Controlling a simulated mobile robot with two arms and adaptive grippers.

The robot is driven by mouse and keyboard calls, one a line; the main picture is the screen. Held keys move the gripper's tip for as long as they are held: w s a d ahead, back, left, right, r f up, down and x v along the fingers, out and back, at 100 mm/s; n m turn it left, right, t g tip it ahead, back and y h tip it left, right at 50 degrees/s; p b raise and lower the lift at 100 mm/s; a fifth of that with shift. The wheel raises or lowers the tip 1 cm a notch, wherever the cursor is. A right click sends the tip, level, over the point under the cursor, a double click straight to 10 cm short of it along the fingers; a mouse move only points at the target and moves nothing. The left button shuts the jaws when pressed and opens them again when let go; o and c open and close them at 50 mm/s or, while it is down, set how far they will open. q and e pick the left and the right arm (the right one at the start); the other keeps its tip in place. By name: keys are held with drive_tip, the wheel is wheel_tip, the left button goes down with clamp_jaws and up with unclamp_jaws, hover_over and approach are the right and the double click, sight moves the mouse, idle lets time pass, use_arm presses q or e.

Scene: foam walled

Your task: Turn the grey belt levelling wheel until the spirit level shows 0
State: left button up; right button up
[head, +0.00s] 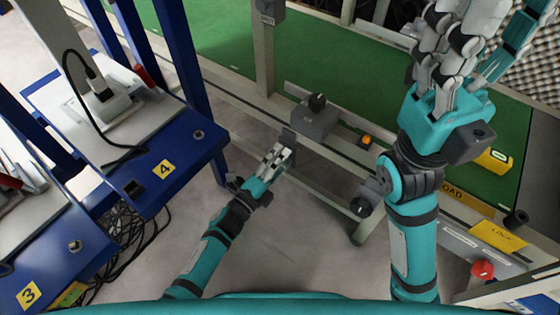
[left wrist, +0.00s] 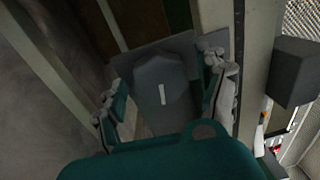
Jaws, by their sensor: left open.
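A dark grey knob with a white mark (left wrist: 160,82) sits on a grey plate between my left gripper's fingers in the left wrist view; it looks like the levelling wheel. Its grey edge (head: 288,138) shows at the fingertips in the head view. My left gripper (head: 277,157) is open around the knob; contact cannot be told. Its fingers also show in the left wrist view (left wrist: 165,92). A yellow block with a small window (head: 496,160), perhaps the spirit level, lies on the belt's right part, partly behind my right gripper (head: 458,50). Its reading is too small to tell. My right gripper is raised over the belt.
The green belt (head: 225,35) runs behind a pale metal frame. A grey box with a black knob (head: 315,118) and an orange button (head: 366,140) are on the frame. Blue workstation 4 (head: 175,175) stands left. A red knob (head: 482,268) is lower right. Grey floor is open below.

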use_arm(q)
drive_tip(key=v, duration=1.1)
drive_tip(key=shift+s+a, duration=0.25)
drive_tip(key=shift+s, duration=0.1)
drive_tip(key=shift+f, duration=0.15)
